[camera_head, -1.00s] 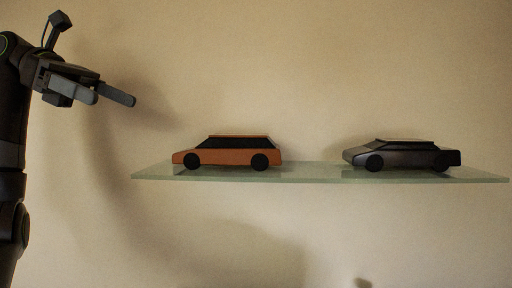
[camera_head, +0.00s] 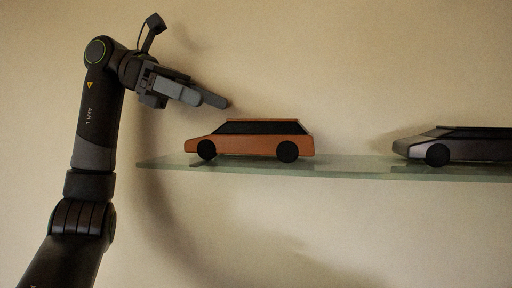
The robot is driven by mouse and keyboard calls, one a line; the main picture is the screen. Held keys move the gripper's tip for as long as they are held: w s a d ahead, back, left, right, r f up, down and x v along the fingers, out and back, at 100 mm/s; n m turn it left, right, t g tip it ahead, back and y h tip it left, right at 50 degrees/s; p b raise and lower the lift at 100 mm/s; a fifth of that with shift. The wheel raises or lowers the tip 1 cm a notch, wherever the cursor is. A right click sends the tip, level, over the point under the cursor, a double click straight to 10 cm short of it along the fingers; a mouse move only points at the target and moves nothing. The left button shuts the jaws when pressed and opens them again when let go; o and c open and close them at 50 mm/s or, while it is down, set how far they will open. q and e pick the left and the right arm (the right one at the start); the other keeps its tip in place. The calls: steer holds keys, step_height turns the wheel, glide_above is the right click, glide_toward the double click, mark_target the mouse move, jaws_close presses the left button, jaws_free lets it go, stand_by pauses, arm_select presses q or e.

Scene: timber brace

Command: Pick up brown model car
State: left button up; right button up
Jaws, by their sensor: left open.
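The brown model car (camera_head: 262,139), orange-brown with black windows and wheels, stands upright on a glass shelf (camera_head: 340,170). My left gripper (camera_head: 208,98) is open and empty. My right gripper is not in view.
A dark grey model car (camera_head: 460,146) stands on the same shelf to the right, cut off by the picture's edge. A bare stretch of shelf lies between the cars. The plain wall (camera_head: 330,60) is close behind.

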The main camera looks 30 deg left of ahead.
mark_target(244, 120)
arm_select(q)
steer(key=shift+x, duration=1.1)
steer(key=shift+d+f, duration=0.15)
steer(key=shift+d, duration=0.25)
steer(key=shift+w+d+f+p, duration=0.1)
steer(key=shift+d+f+p, duration=0.1)
steer(key=shift+d+p, duration=0.15)
steer(key=x, duration=0.1)
steer(key=p+x, duration=0.1)
steer(key=x, duration=0.1)
steer(key=shift+w+f, duration=0.25)
steer(key=shift+w, duration=0.05)
steer(key=shift+w+d+f, duration=0.1)
steer(key=shift+d+f, duration=0.15)
steer(key=shift+d, duration=0.25)
steer(key=shift+a, duration=0.1)
steer(key=c, duration=1.1)
steer(key=shift+c, duration=1.4)
steer(key=shift+r+p, duration=0.15)
steer(key=shift+p, duration=0.2)
